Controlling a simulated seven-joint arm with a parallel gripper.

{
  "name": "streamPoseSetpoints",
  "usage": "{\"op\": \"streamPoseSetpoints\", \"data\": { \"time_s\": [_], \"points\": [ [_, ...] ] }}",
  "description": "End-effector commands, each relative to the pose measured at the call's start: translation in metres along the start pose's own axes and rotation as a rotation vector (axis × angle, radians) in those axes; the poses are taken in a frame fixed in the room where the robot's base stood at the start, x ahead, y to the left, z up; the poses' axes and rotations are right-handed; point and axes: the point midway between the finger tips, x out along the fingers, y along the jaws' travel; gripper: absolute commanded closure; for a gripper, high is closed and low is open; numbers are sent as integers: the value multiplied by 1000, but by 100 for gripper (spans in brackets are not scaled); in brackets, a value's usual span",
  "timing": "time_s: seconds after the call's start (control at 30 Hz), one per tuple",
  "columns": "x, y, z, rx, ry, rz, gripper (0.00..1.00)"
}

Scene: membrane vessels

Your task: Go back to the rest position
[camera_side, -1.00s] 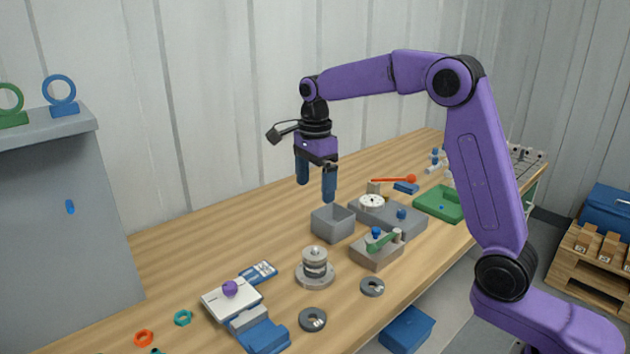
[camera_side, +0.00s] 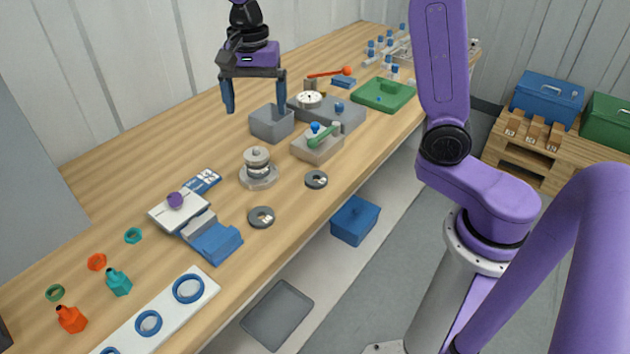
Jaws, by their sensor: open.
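My gripper (camera_side: 254,108) is open, with its two blue fingers pointing down and clearly apart. Nothing shows between them. It hangs above the back part of the bench, close to the grey open box (camera_side: 272,124). The right fingertip overlaps the box's rear in the picture; I cannot tell its exact height above it. The top of my wrist is cut off by the upper picture edge.
Right of the box are a grey block with a dial (camera_side: 345,114), a fixture with a green lever (camera_side: 316,146) and a green tray (camera_side: 384,96). In front stand a stacked ring post (camera_side: 257,168), a white device with a purple knob (camera_side: 178,209) and loose rings. The bench's (camera_side: 130,150) back left is bare.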

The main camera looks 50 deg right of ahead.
Motion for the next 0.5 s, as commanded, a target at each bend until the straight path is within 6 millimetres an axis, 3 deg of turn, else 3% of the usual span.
{"op": "streamPoseSetpoints", "data": {
  "time_s": [0.2, 0.5],
  "points": [
    [6, 39, 40, -403, 0, -5, 7],
    [18, 105, 83, -954, 1, -12, 7]
  ]
}}
